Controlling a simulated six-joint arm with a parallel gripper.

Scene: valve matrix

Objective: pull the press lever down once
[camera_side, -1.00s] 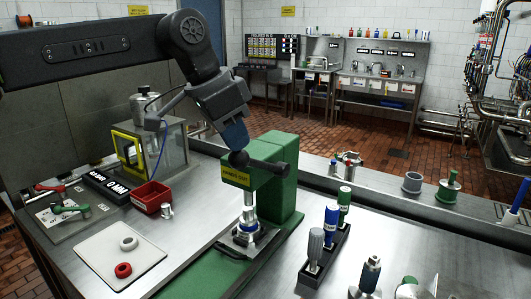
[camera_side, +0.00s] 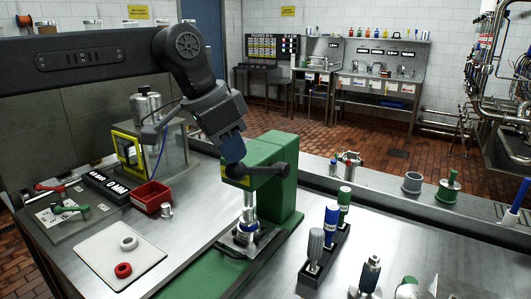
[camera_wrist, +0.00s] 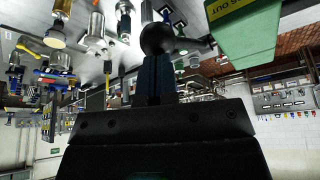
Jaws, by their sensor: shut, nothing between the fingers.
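The green press (camera_side: 277,190) stands on the bench, with a yellow label on its head. Its dark lever (camera_side: 268,169) runs from the hub at the right to a black ball knob (camera_side: 236,169) at the left end. My gripper (camera_side: 234,158) is shut and empty, pointing down, with its blue fingers at the top of the knob. In the wrist view, the shut fingers (camera_wrist: 157,58) meet the ball knob (camera_wrist: 157,38), and the green press head (camera_wrist: 258,32) is beside it. The lever lies about level. A metal part with a blue ring (camera_side: 246,230) is under the ram.
A red bin (camera_side: 151,197), a yellow-framed case (camera_side: 130,150) and a white tray (camera_side: 120,255) with two rings are left of the press. A black rack (camera_side: 325,260) with several handled tools stands to the right. Bare bench lies between the press and the rack.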

